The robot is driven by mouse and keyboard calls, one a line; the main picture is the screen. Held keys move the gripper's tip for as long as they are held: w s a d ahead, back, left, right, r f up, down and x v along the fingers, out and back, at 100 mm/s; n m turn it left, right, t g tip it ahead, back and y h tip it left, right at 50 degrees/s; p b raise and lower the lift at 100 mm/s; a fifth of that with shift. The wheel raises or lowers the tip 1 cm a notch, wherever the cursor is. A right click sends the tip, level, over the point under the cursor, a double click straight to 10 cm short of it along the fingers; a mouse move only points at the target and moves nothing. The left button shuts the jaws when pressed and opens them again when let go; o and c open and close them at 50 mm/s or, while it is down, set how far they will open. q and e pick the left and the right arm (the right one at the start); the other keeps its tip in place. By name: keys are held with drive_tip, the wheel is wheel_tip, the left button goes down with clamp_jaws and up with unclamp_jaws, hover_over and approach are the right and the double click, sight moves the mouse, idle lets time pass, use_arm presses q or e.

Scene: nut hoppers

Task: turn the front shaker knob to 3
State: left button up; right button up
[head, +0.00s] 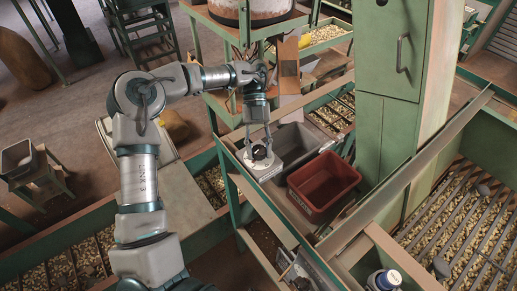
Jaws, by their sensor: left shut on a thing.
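My right gripper is not in view.
A tall green cabinet (397,85) rises further right. Nut-filled grates (465,225) lie at the lower right.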

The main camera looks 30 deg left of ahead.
use_arm(q)
drive_tip(key=shift+m+g+y, duration=0.5)
drive_tip(key=shift+m+y, duration=0.2)
drive_tip(key=shift+m, duration=0.3)
drive_tip(key=shift+m+g+y, duration=0.3)
drive_tip(key=shift+m+y, duration=0.3)
drive_tip(key=shift+m, duration=0.3)
drive_tip(key=shift+r+m+y+p, duration=0.1)
drive_tip(key=shift+m+y+p, duration=0.55)
drive_tip(key=shift+m, duration=0.25)
drive_tip(key=shift+m+y+p, duration=0.75)
drive_tip(key=shift+m+p, duration=0.15)
drive_tip(key=shift+p, duration=0.2)
drive_tip(key=shift+m+y+p, duration=0.5)
drive_tip(key=shift+m+p, duration=0.1)
drive_tip(key=shift+p, duration=0.15)
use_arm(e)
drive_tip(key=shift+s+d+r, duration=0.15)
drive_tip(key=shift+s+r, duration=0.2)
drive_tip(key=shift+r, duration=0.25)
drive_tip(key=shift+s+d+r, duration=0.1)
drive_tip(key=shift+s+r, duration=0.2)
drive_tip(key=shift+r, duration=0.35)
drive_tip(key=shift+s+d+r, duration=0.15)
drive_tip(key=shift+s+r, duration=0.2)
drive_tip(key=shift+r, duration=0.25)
use_arm(q)
drive_tip(key=o, duration=1.1)
drive_tip(key=shift+o, duration=0.2)
